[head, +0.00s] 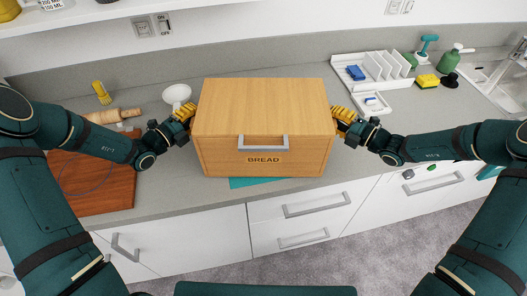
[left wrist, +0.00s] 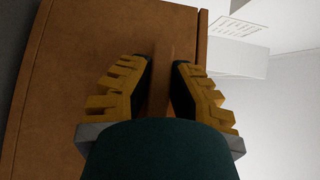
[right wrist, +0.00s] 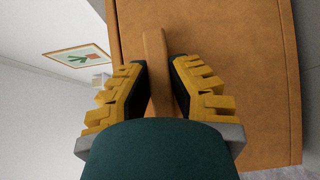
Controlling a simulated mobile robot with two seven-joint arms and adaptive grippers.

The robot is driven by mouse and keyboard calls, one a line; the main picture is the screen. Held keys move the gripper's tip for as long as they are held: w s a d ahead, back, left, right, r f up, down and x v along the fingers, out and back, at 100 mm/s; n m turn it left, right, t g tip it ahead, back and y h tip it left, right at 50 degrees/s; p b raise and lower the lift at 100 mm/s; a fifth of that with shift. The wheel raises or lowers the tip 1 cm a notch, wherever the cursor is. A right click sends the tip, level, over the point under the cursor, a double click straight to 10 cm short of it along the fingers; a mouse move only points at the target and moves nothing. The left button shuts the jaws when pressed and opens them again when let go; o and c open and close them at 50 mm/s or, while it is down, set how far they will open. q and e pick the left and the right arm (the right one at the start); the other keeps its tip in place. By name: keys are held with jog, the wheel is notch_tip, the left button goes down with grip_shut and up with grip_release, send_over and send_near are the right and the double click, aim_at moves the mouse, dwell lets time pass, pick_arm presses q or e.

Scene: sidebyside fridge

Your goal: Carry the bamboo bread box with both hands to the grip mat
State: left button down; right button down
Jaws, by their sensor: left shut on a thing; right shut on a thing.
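The bamboo bread box (head: 263,105) is a large light-wood box with a grey front handle and a BREAD label, in the middle of the head view. A teal mat, likely the grip mat (head: 245,183), shows as a strip below the box's front edge; the rest is hidden. My left gripper (head: 186,112) is at the box's left side; in the left wrist view its yellow fingers (left wrist: 160,88) are shut on a wooden side handle. My right gripper (head: 340,116) is at the right side; in the right wrist view its fingers (right wrist: 158,90) are shut on a side handle (right wrist: 156,65).
A brown cutting board (head: 100,185) with a rolling pin (head: 112,116) lies left on the grey counter. A white funnel-like item (head: 177,95) stands behind my left gripper. A white dish rack (head: 370,72), yellow sponge (head: 428,80) and sink (head: 495,75) are at right.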

pick_arm(q)
jog(key=shift+d+f+b, duration=0.2)
jog(key=shift+d+b, duration=0.05)
jog(key=shift+b, duration=0.05)
pick_arm(e)
jog(key=shift+a+f, duration=0.2)
jog(key=shift+a, duration=0.05)
pick_arm(q)
jog(key=c, duration=1.2)
grip_release()
jog(key=shift+f, duration=0.2)
pick_arm(e)
jog(key=c, duration=1.2)
grip_release()
jog(key=shift+f, duration=0.15)
pick_arm(q)
jog(key=shift+o, duration=1)
jog(key=shift+s+a+r, duration=0.1)
pick_arm(e)
jog(key=shift+o, duration=1)
jog(key=shift+s, duration=0.1)
jog(key=shift+d, duration=0.15)
pick_arm(q)
jog(key=shift+a, duration=0.1)
pick_arm(e)
jog(key=shift+d, duration=0.2)
pick_arm(q)
jog(key=v, duration=1.2)
pick_arm(e)
jog(key=v, duration=1.2)
